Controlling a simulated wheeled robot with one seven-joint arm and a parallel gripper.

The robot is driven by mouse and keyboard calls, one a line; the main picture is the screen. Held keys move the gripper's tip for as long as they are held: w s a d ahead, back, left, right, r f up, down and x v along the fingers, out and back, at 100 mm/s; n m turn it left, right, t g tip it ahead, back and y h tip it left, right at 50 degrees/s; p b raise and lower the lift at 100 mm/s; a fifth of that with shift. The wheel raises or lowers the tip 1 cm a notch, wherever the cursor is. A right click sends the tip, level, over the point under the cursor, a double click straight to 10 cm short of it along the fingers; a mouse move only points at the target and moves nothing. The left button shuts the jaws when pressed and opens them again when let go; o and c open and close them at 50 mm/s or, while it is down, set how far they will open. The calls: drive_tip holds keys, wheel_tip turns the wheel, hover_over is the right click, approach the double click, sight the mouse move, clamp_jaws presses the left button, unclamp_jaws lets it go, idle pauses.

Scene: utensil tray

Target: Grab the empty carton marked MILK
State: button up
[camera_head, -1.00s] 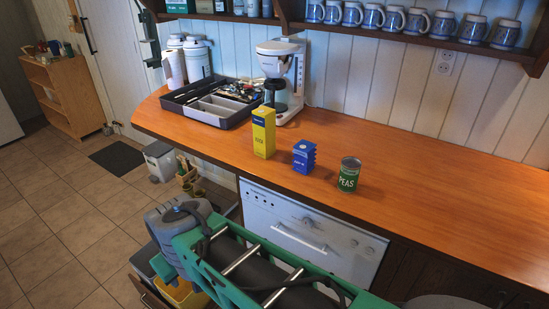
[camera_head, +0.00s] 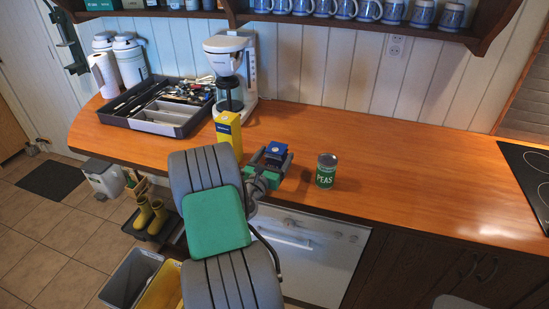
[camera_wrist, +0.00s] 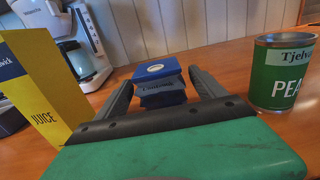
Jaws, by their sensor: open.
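A small blue carton (camera_head: 277,149) with crumpled, folded-looking sides stands on the counter. In the wrist view the blue carton (camera_wrist: 158,84) sits between my two fingers, toward their far ends; its small lettering is too blurred to read as MILK. My gripper (camera_head: 273,158) is open, low over the counter, with a finger on each side of the carton. In the wrist view, a gap shows between the carton and the right finger; contact on the left is hard to tell. My gripper hides the carton's lower part in the head view.
A yellow carton (camera_head: 229,130) marked JUICE stands close on the left, partly behind my arm. A green PEAS can (camera_head: 326,170) stands on the right. A utensil tray (camera_head: 177,129) and a coffee maker (camera_head: 233,70) are behind.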

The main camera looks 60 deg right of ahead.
drive_tip(key=d+p, duration=0.1)
drive_tip(key=d, duration=0.3)
drive_tip(key=shift+w+d, duration=0.15)
drive_tip(key=shift+d, duration=0.15)
drive_tip(key=c, duration=1.4)
